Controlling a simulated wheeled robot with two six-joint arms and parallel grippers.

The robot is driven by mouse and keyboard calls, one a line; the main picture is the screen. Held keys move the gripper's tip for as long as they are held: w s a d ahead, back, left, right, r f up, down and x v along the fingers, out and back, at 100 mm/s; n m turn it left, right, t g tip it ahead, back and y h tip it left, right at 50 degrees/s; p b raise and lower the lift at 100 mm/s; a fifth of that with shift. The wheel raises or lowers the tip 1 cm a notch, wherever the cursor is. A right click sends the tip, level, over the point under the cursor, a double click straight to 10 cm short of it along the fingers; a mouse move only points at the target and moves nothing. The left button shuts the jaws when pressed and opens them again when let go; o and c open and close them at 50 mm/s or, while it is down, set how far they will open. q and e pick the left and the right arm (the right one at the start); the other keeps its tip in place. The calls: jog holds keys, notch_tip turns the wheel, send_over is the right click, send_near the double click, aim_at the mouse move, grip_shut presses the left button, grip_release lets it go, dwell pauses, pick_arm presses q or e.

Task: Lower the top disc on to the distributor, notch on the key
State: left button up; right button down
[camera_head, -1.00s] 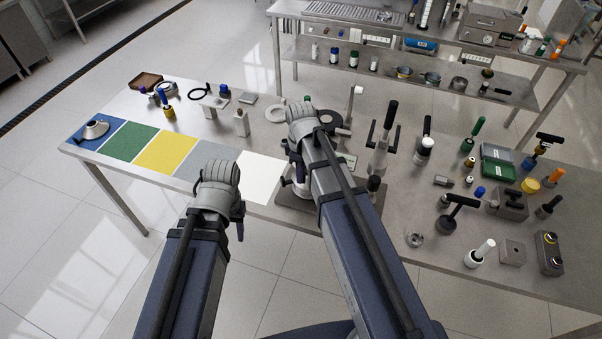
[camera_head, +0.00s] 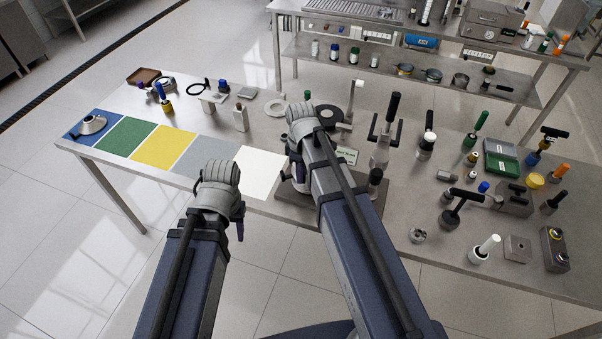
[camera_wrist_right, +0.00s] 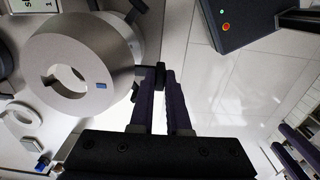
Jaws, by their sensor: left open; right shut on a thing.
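The top disc (camera_wrist_right: 105,75), a pale metal ring-shaped disc, is close below the right wrist camera. Its central hole has a notch on the left, and a blue mark sits on its right face. My right gripper (camera_wrist_right: 160,76) is shut at the disc's right side; the exact contact is hard to see. A wider metal body shows behind the disc; the distributor and key cannot be made out. In the head view my right arm hides most of the metal assembly (camera_head: 299,187). My left gripper (camera_head: 238,222) is open, in front of the table edge.
A metal cone (camera_head: 91,124) stands on the blue mat (camera_head: 75,137); the green, yellow, grey and white mats look empty. Upright-handled tools (camera_head: 385,130) stand close right of the assembly. A dark box (camera_wrist_right: 235,22) with lights shows in the wrist view.

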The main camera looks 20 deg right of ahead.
jog(key=shift+f, duration=0.15)
dwell(0.3)
notch_tip(320, 180, down, 4)
jog(key=b, duration=0.4)
jog(key=shift+f, duration=0.2)
dwell(0.3)
jog(key=shift+f+b, duration=0.35)
jog(key=shift+b, duration=0.25)
jog(key=c, duration=0.8)
grip_release()
jog(key=shift+r, duration=0.15)
notch_tip(320, 180, up, 8)
jog(key=p, duration=0.8)
